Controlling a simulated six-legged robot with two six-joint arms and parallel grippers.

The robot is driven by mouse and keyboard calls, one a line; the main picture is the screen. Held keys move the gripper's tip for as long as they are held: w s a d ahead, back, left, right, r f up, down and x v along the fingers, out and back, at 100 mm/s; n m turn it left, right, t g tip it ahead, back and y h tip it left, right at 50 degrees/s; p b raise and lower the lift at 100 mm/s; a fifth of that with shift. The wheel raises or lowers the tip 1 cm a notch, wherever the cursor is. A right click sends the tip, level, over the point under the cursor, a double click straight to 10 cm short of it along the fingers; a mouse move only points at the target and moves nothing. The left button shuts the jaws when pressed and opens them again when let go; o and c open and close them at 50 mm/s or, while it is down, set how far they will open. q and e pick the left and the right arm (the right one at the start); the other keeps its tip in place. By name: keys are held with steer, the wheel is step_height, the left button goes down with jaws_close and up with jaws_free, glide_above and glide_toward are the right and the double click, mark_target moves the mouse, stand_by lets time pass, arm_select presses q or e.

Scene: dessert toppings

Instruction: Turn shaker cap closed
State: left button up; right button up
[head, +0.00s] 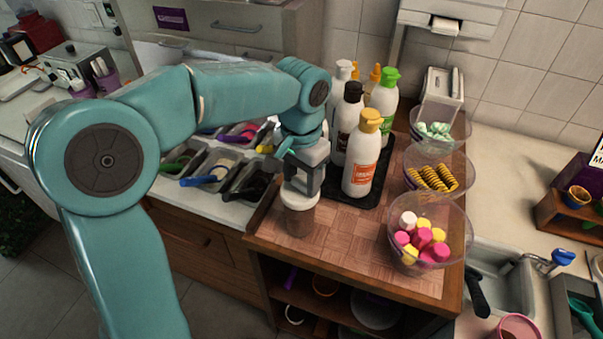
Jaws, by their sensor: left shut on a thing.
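The shaker (298,219) stands upright near the front left edge of the wooden counter top. It has a clear body with brown contents low inside and a pale cap (299,197). My left gripper (301,186) comes down from above and is shut on the shaker cap. The fingers cover part of the cap, so its exact turn position cannot be told. My right gripper is not in view.
Several sauce bottles, one white with an orange cap (362,160), stand on a black tray just behind right. Bowls of marshmallows (428,268), yellow spirals and mints line the right edge. Trays of scoops (205,177) lie left. The front middle of the wooden top is clear.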

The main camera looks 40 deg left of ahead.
mark_target(301, 183)
arm_select(q)
steer(key=shift+m, duration=0.6)
steer(key=o, duration=1.1)
steer(key=shift+c, duration=0.2)
step_height(301, 183, up, 16)
steer(key=p, duration=0.1)
steer(key=shift+r+p, duration=0.15)
steer(key=shift+p, duration=0.25)
steer(key=shift+s, duration=0.1)
